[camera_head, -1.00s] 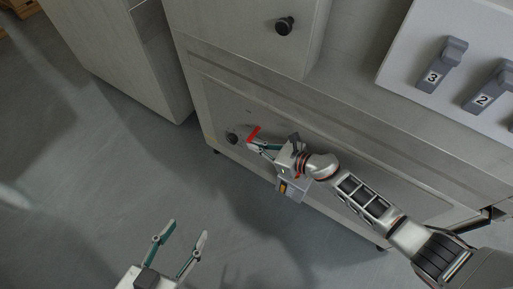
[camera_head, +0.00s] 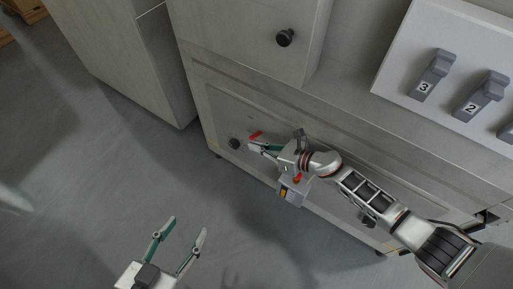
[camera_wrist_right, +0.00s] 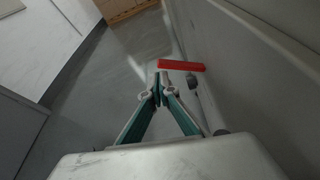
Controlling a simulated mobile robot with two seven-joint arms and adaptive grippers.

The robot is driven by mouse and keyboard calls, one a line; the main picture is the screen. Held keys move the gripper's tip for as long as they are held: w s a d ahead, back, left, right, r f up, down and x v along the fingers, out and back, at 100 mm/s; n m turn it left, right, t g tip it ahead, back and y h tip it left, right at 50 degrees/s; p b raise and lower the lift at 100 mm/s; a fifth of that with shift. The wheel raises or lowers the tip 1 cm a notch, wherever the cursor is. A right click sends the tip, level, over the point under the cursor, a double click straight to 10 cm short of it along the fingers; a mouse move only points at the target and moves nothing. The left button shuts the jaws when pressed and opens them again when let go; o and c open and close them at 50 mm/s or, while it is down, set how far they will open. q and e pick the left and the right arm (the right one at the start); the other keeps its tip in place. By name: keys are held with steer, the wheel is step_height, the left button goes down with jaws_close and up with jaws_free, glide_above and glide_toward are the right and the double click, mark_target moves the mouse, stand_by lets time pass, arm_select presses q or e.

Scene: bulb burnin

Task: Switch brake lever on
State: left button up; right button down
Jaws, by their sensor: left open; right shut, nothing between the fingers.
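The red brake lever (camera_head: 255,135) juts from the front of the grey cabinet, beside a dark round knob (camera_head: 235,143). It also shows in the right wrist view as a red bar (camera_wrist_right: 182,65) lying nearly level across the picture. My right gripper (camera_head: 251,147) is shut and empty, its tips just below the lever. In the right wrist view the closed fingertips (camera_wrist_right: 159,78) are next to the lever's left end. I cannot tell whether they touch it. My left gripper (camera_head: 187,228) is open and empty over the floor, well away from the cabinet.
A white panel (camera_head: 405,77) with numbered grey switches, 3 (camera_head: 434,76) and 2 (camera_head: 481,96), is at the upper right. A black knob (camera_head: 285,38) sits on the upper cabinet. Another cabinet (camera_head: 125,60) stands at the left. The floor in front is clear.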

steer(key=v, duration=1.2)
steer(key=shift+r, duration=0.1)
stand_by(0.4)
